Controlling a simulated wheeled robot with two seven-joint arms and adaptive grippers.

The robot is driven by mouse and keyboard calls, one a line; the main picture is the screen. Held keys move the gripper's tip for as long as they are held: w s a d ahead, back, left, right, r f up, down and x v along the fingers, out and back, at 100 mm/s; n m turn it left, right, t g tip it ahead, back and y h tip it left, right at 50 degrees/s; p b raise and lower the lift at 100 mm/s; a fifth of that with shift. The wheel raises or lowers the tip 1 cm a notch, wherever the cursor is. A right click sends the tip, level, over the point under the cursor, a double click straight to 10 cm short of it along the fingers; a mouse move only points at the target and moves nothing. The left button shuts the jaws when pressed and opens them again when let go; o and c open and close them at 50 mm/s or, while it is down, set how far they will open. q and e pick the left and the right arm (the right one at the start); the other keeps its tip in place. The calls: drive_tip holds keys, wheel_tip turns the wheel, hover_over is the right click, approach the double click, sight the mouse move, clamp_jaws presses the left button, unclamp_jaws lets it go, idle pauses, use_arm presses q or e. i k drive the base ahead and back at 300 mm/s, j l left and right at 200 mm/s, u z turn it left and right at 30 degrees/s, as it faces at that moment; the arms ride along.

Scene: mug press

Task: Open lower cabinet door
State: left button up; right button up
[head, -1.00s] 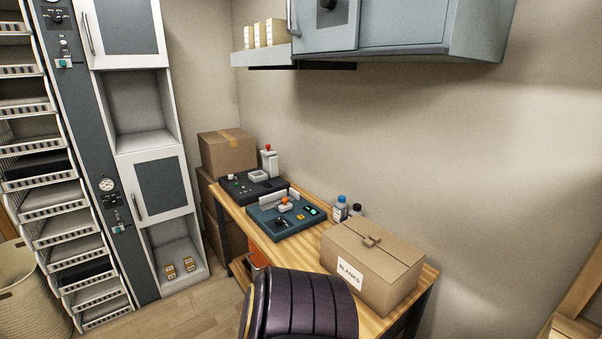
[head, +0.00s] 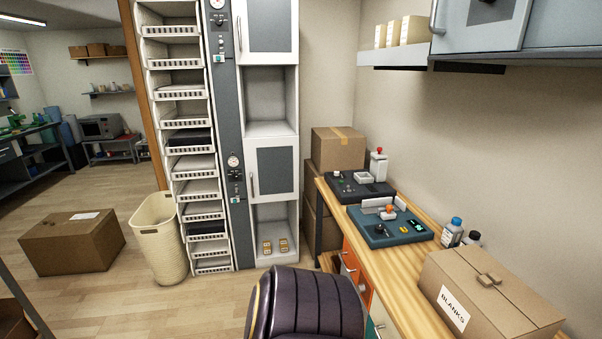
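The lower cabinet door (head: 273,170) is a white-framed door with a dark grey panel, in the tall white cabinet left of the workbench. It looks shut, with a vertical handle (head: 253,184) on its left side. Above it is an open shelf space (head: 266,101), and higher up an upper cabinet door (head: 267,26) with a similar panel. Below it, an open compartment (head: 275,227) holds small tan boxes (head: 275,246). Neither of my grippers shows in the head view.
A dark padded chair (head: 307,303) stands in front of the workbench (head: 415,262). A cream basket (head: 159,238) is beside the tray rack (head: 196,150). A cardboard box (head: 72,243) sits on the floor at left.

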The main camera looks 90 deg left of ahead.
sight(272, 163)
drive_tip(key=u, duration=3.05)
